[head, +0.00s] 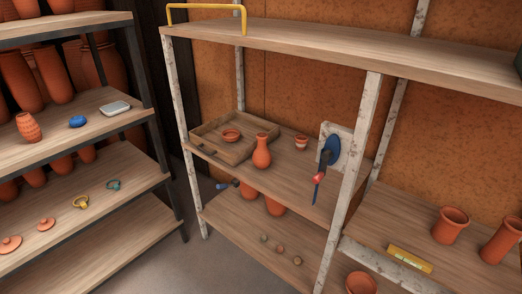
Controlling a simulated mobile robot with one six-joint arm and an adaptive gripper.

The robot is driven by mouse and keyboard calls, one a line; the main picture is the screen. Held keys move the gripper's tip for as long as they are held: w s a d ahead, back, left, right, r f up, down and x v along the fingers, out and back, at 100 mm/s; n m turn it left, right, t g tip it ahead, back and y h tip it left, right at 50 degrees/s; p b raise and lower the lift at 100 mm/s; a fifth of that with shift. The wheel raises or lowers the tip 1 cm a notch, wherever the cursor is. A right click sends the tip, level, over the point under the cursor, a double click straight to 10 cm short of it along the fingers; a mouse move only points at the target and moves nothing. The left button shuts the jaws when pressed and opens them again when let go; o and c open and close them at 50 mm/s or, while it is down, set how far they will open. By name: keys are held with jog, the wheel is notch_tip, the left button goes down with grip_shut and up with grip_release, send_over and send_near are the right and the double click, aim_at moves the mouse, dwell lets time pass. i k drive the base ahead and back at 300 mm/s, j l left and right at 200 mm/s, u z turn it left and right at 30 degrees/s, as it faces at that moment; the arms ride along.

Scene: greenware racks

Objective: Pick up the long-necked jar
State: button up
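The long-necked jar (262,155) is orange-brown clay with a round belly and narrow neck. It stands upright on the middle shelf (290,185) of the white-posted rack in the head view. It is close to the right front corner of a shallow wooden tray (208,151) and overlaps its edge in the picture; I cannot tell whether they touch. My gripper is not in view.
A small bowl (231,135) sits in the tray. A banded cup (301,143) stands behind right of the jar. A white plate with a blue part (331,149) and a red-tipped lever is further right. The upper shelf (340,48) and a white post (349,190) bound the space.

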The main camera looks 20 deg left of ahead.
aim_at(262, 158)
jog(key=i+j, duration=0.2)
jog(key=j, duration=0.3)
jog(key=i+j, duration=0.25)
jog(key=j, duration=0.25)
jog(key=i+j, duration=0.2)
jog(key=j, duration=0.3)
jog(key=i+j, duration=0.25)
jog(key=j, duration=0.25)
jog(key=i+j, duration=0.2)
jog(key=j, duration=0.3)
jog(key=i+j, duration=0.25)
jog(key=j, duration=0.25)
jog(key=i+j, duration=0.2)
jog(key=j, duration=0.3)
jog(key=i+j+z, duration=0.1)
jog(key=i+j, duration=0.15)
jog(key=j, duration=0.25)
